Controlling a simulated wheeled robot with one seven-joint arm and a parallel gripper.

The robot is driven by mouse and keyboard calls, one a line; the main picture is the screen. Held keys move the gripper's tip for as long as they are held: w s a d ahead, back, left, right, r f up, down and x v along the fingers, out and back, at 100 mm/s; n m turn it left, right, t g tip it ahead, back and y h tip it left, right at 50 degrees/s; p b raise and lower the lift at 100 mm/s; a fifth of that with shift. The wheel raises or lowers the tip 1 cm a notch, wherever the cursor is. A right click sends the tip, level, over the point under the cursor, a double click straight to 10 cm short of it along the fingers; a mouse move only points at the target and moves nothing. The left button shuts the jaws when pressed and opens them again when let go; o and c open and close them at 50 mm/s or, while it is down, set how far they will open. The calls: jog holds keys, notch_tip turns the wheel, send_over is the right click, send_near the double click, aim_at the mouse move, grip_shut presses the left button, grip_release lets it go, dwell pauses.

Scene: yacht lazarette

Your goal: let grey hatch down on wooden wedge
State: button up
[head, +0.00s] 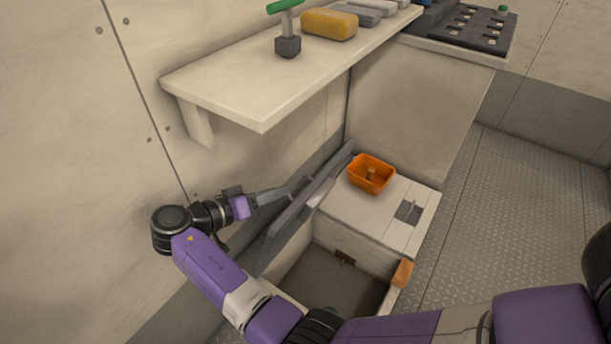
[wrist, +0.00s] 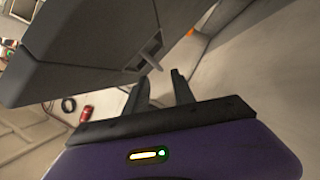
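The grey hatch (head: 318,183) stands raised, nearly edge-on in the head view, tilted over the left side of a square opening (head: 330,285). In the wrist view the hatch (wrist: 85,50) fills the upper left, with a slotted handle recess (wrist: 150,52) near my fingers. My gripper (head: 284,193) is on the wall side of the hatch. Its two fingers (wrist: 160,90) are apart with nothing visible between them; whether one touches the hatch I cannot tell. An orange-brown block, apparently the wooden wedge (head: 402,273), sits on the opening's right rim.
An orange tray (head: 357,183) with a peg inside stands on the white locker top (head: 400,193), beside a latch plate (head: 408,212). The wall is close on the left.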

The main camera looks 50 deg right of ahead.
aim_at(297, 184)
jog(key=shift+b+x, duration=0.45)
jog(key=shift+x, duration=3.5)
grip_shut()
jog(key=shift+a, duration=0.1)
